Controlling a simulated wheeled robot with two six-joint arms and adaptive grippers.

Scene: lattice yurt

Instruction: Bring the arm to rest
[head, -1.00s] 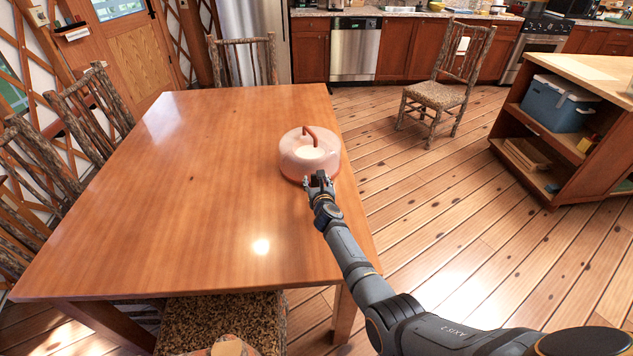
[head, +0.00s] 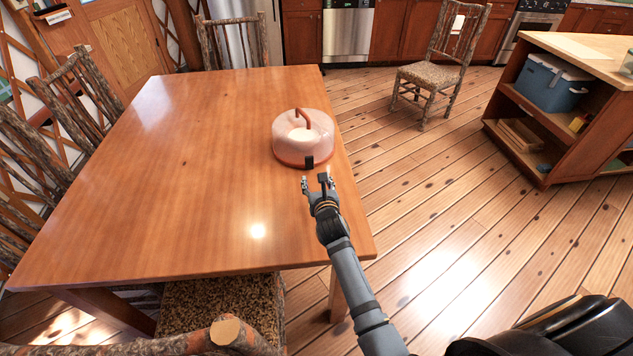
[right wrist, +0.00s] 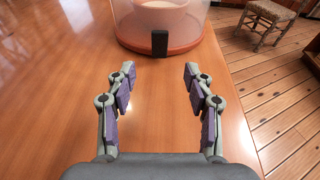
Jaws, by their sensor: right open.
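My right gripper (head: 318,184) is open and empty above the right part of the wooden table (head: 190,190). In the right wrist view its two fingers (right wrist: 160,82) stand wide apart with nothing between them. Just beyond the fingertips, apart from them, a cake carrier (head: 303,148) with a clear pinkish dome, a red-brown handle and a reddish base stands upright on the table. Its dark front latch (right wrist: 160,42) faces the gripper. Something pale shows inside the dome. My left gripper is not in view.
Rustic chairs stand at the table's left, far and near sides (head: 72,100). Another chair (head: 437,75) is on the open floor to the right. A kitchen island (head: 545,130) holding a blue cooler (head: 552,82) stands further right. The table's left half is bare.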

